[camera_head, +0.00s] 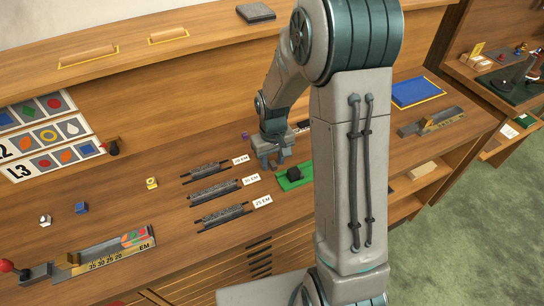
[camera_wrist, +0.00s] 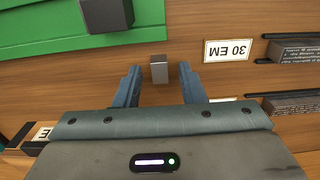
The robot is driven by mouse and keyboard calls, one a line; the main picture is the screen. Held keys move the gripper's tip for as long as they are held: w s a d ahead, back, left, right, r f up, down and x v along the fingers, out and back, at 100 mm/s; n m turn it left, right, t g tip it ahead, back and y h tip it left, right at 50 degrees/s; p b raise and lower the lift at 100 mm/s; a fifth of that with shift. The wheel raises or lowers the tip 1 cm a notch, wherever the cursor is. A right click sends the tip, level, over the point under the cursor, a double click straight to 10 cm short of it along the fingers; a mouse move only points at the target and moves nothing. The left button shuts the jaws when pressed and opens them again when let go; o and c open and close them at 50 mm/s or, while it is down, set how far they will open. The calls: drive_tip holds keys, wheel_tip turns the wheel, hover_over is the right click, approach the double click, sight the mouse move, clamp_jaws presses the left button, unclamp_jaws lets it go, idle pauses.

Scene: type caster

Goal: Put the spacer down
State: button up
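A small grey block (camera_wrist: 159,69), which looks like the spacer, stands on the wooden bench just beyond my fingertips. My gripper (camera_wrist: 160,85) is open, with its two blue fingers apart on either side of the block's line and a visible gap to each side. In the head view my gripper (camera_head: 270,164) is low over the bench, between the label cards and the green tray; the block cannot be made out there.
The green tray (camera_head: 285,185) holds a black block (camera_head: 294,173). Racks of grey strips (camera_head: 215,190) lie left of the cards, including the "30 EM" card (camera_wrist: 229,50). A graduated metal stick (camera_head: 105,252) lies front left. Bare bench (camera_head: 125,205) surrounds the small coloured blocks.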

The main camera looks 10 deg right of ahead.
sight(273, 163)
wheel_tip(273, 163, up, 12)
drive_tip(key=s+r+m+t, duration=0.1)
drive_tip(key=s+r, duration=0.2)
drive_tip(key=s, duration=0.6)
drive_tip(key=s+d+r+m+t, duration=0.1)
drive_tip(key=s+r+t, duration=0.1)
drive_tip(key=s, duration=0.7)
drive_tip(key=shift+s+r+b, duration=0.25)
drive_tip(key=shift+r+b, duration=0.1)
drive_tip(key=shift+r, duration=0.3)
